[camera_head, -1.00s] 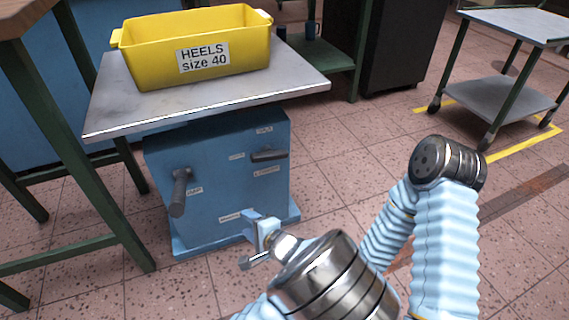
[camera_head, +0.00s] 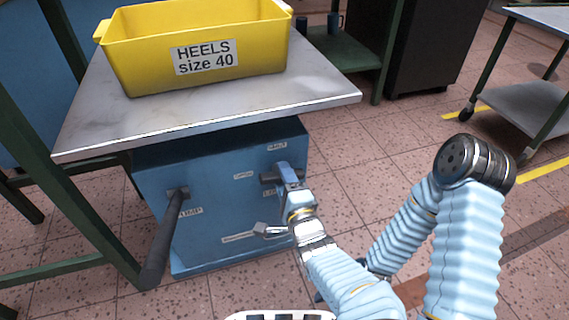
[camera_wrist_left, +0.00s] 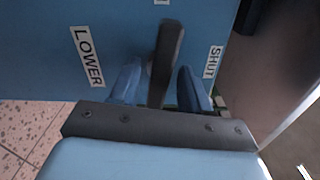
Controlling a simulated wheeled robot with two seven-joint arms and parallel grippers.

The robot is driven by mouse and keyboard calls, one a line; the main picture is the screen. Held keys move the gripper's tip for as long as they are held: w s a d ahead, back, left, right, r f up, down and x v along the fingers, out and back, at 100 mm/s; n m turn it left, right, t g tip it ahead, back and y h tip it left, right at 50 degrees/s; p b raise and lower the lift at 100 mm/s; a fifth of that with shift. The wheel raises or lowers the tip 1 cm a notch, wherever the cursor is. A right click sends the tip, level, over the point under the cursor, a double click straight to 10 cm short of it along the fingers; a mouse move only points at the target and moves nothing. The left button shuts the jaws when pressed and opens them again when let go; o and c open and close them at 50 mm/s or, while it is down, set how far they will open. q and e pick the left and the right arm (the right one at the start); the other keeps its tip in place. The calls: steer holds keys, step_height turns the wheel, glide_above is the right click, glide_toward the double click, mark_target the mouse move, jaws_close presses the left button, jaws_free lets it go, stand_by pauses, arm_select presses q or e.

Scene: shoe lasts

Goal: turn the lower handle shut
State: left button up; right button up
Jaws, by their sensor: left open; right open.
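The lower handle (camera_head: 267,180) is a dark lever on the front of the blue cabinet (camera_head: 215,215), lying about level. In the left wrist view the lever (camera_wrist_left: 165,62) stands between my finger pads, beside a LOWER label (camera_wrist_left: 87,56) and a SHUT label (camera_wrist_left: 213,61). My left gripper (camera_head: 284,172) is open around the lever; I cannot tell whether a pad touches it. In the head view the gripper hides the lever's right part. My right gripper (camera_head: 319,297) is almost wholly hidden behind my left forearm; only a small blue tip shows.
A longer dark lever (camera_head: 164,238) sticks out at the cabinet's left. A grey tabletop (camera_head: 310,88) overhangs the cabinet and carries a yellow HEELS bin (camera_head: 135,70). A green-legged table (camera_head: 75,220) stands at left. Floor right of the cabinet is open.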

arm_select(q)
steer(key=shift+w+a, duration=0.15)
steer(key=shift+w, duration=0.3)
arm_select(e)
steer(key=shift+w, duration=0.5)
arm_select(q)
steer(key=shift+c, duration=0.3)
